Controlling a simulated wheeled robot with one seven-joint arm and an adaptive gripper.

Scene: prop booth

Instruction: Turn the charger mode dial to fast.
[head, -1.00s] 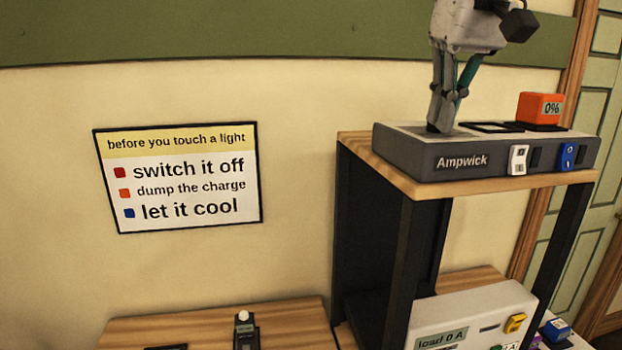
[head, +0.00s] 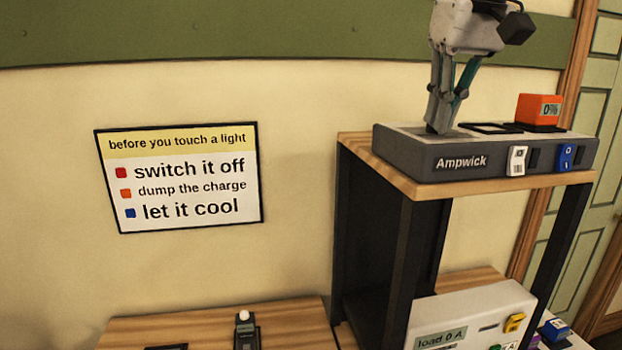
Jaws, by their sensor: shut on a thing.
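The grey Ampwick charger (head: 484,164) stands on top of a wooden-topped shelf at the right. My gripper (head: 439,130) points down at the left end of its top face, with the fingertips low against it. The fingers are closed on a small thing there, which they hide. By its place it is the mode dial, but I cannot read its setting. An orange block marked 0% (head: 538,110) sits in the right end of the charger's top. The front face has a white switch (head: 516,160) and a blue switch (head: 565,157).
A pale box reading "load 0 A" (head: 470,312) stands below, under the charger's shelf (head: 400,178). A lower wooden table (head: 205,326) holds a small dark device (head: 246,332). A sign (head: 180,178) hangs on the wall.

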